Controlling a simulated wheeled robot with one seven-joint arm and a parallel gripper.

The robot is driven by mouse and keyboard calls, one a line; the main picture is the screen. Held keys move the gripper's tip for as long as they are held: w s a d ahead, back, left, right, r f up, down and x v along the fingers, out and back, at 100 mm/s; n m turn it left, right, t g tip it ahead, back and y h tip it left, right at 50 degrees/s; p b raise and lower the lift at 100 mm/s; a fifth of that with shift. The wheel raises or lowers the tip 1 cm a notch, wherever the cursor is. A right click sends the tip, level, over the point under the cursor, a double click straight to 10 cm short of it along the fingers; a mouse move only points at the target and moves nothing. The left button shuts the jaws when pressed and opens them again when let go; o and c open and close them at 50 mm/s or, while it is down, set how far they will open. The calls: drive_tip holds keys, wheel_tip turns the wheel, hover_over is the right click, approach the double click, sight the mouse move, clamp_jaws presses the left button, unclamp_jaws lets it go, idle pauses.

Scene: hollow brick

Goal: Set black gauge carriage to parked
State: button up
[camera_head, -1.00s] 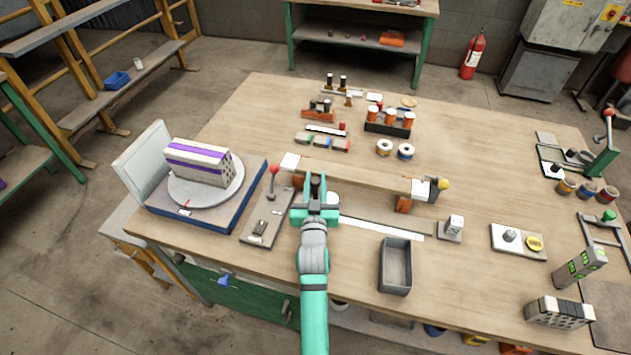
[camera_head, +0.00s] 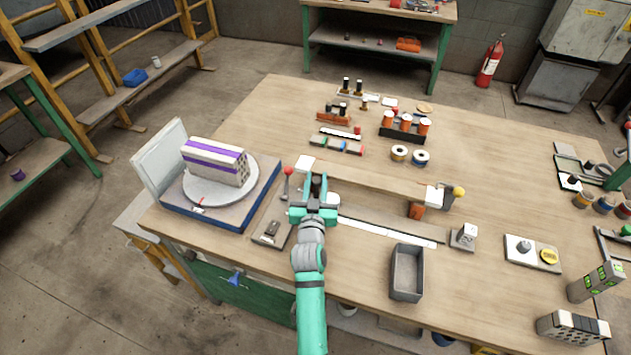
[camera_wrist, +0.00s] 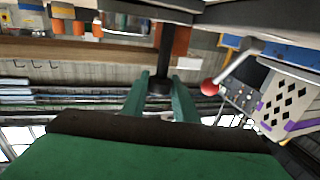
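My gripper (camera_head: 318,190) is over the bench at the left end of the long rail (camera_head: 385,186), just right of the red-ball lever (camera_head: 288,172). In the wrist view its two teal fingers (camera_wrist: 160,92) stand apart. A dark post with a black knob (camera_wrist: 160,87) shows between their tips. It may be the black gauge carriage, but I cannot tell for sure. I cannot tell whether the fingers touch it. In the head view my gripper and arm hide that spot. No parked mark is readable.
A turntable (camera_head: 195,190) with a white and purple hollow brick (camera_head: 216,162) stands left. The red ball shows close to the fingers in the wrist view (camera_wrist: 208,88). A grey bin (camera_head: 393,275) and a white strip (camera_head: 388,231) lie right.

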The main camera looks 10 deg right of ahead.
drive_tip(key=o, duration=0.4)
drive_tip(key=shift+w+a, duration=0.1)
drive_tip(key=shift+a, duration=0.2)
drive_tip(key=shift+c, duration=0.2)
drive_tip(key=shift+d, duration=0.1)
drive_tip(key=v, duration=1.1)
drive_tip(key=shift+d, duration=0.1)
